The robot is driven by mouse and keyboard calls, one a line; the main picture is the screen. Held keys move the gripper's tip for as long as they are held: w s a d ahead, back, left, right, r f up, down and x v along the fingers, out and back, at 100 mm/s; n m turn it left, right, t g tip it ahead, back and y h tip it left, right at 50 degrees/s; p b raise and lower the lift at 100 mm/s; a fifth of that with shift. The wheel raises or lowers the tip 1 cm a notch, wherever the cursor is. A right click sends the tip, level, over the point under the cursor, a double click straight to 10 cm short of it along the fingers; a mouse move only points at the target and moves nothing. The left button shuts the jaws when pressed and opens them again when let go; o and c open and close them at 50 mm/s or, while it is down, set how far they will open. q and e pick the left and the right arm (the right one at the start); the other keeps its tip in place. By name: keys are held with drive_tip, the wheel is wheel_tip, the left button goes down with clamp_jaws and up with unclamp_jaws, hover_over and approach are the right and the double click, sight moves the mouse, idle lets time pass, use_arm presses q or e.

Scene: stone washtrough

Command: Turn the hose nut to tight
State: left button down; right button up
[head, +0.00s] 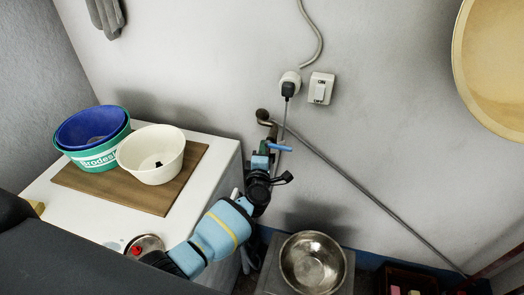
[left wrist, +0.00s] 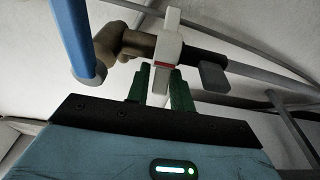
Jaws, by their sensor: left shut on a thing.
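The hose nut (left wrist: 166,45) is a pale winged piece with a small red mark, on the brown tap in the left wrist view. My left gripper (left wrist: 160,90) is shut on its lower wing, one green finger on each side. The tap (head: 263,116) comes out of the wall in the head view, with a blue lever (head: 279,147) below it. The lever also shows in the left wrist view (left wrist: 76,35). In the head view my left gripper (head: 263,158) is just below the tap and hides the nut. My right gripper is not in view.
A white washing machine-like top with a wooden board (head: 117,190) stands left, bearing a white bowl (head: 150,155) and blue and green tubs (head: 92,158). A metal basin (head: 313,262) stands below right. A grey pipe (head: 365,193) slopes along the wall; a plug and switch (head: 320,89) are above.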

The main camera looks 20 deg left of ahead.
use_arm(q)
drive_tip(key=shift+s+d+f+n+g+y, duration=0.15)
drive_tip(key=shift+n+y, duration=0.3)
drive_tip(key=shift+y, duration=0.25)
drive_tip(key=shift+s+d+f+n+g+y, duration=0.15)
drive_tip(key=shift+n+y, duration=0.3)
drive_tip(key=shift+y, duration=0.25)
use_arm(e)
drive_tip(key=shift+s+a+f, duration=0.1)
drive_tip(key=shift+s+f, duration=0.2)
use_arm(q)
drive_tip(key=shift+n+y+b, duration=0.3)
drive_tip(key=shift+y+b, duration=0.05)
drive_tip(key=shift+y, duration=0.05)
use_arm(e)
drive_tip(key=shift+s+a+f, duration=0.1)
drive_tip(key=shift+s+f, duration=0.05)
use_arm(q)
drive_tip(key=c, duration=1.4)
unclamp_jaws()
drive_tip(key=shift+r, duration=0.1)
drive_tip(key=shift+r, duration=0.15)
